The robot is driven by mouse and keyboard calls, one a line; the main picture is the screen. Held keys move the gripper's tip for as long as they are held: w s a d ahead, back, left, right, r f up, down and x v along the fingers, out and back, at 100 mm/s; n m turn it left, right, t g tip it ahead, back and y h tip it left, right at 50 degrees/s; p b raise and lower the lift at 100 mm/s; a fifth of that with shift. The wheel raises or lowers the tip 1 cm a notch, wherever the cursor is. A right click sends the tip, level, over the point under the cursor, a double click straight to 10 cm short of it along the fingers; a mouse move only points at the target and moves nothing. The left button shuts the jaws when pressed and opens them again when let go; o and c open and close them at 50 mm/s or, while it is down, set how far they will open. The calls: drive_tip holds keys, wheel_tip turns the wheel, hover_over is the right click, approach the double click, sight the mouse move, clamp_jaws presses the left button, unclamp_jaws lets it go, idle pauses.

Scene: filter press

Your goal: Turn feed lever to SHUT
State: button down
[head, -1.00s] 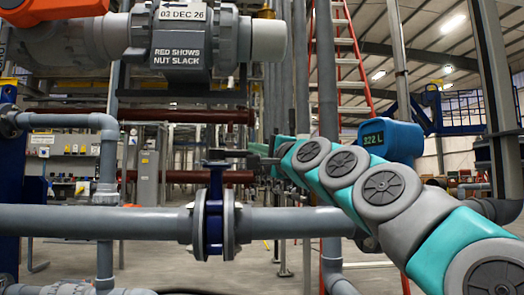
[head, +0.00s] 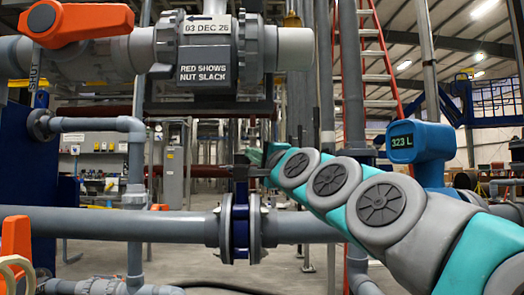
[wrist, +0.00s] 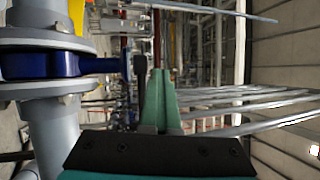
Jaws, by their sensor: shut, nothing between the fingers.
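No label that I can read names the feed lever. In the head view a blue flanged valve (head: 240,222) sits on the grey horizontal pipe, and a dark lever (head: 241,158) shows at the top of its stem. In the wrist view the blue valve body (wrist: 40,64) is at the left, its stem reaching right to a dark lever end beside my fingers. My gripper (wrist: 158,75) is shut and empty; in the head view its tip (head: 257,172) is close to the lever. I cannot tell whether they touch.
An orange handle (head: 75,22) lies along the upper pipe; another orange part (head: 16,245) is at lower left. A vertical "SHUT" text shows on the left. A blue meter (head: 425,148) reads 323 L. A red ladder (head: 375,70) stands behind.

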drive_tip(key=shift+s+a+p, duration=0.15)
drive_tip(key=shift+a+p, duration=0.85)
drive_tip(key=shift+a, duration=1.35)
drive_tip(key=c, duration=1.6)
unclamp_jaws()
drive_tip(key=shift+c, duration=2)
unclamp_jaws()
drive_tip(key=b+v, duration=0.1)
drive_tip(key=v, duration=0.8)
